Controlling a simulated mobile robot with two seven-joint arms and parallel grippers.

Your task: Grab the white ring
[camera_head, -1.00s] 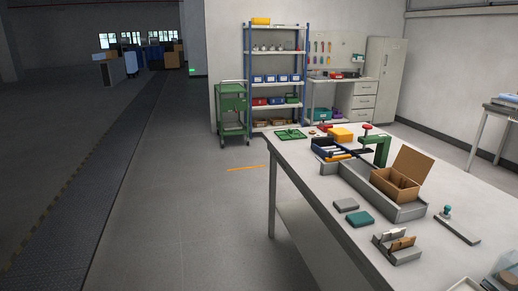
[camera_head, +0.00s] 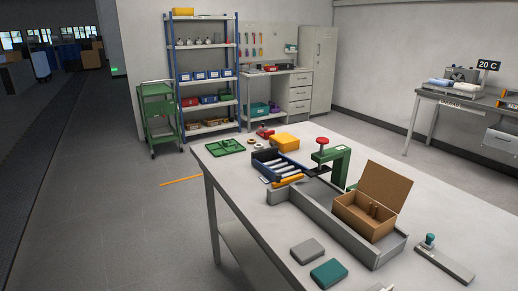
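Two small pale round items lie on the worktable (camera_head: 225,173), between the green tray and the yellow box. The nearer-left one (camera_head: 252,141) looks ring-shaped and whitish. The other, tan one (camera_head: 262,148) is partly hidden by the blue bin. They are too small to tell for sure whether either is the white ring. Neither of my grippers is in view.
On the table stand a green tray (camera_head: 226,146), yellow box (camera_head: 285,142), blue bin (camera_head: 268,160), green press (camera_head: 338,169), open cardboard box (camera_head: 365,214) and long grey tray (camera_head: 340,230). A green cart (camera_head: 158,111) and shelf (camera_head: 205,52) stand behind.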

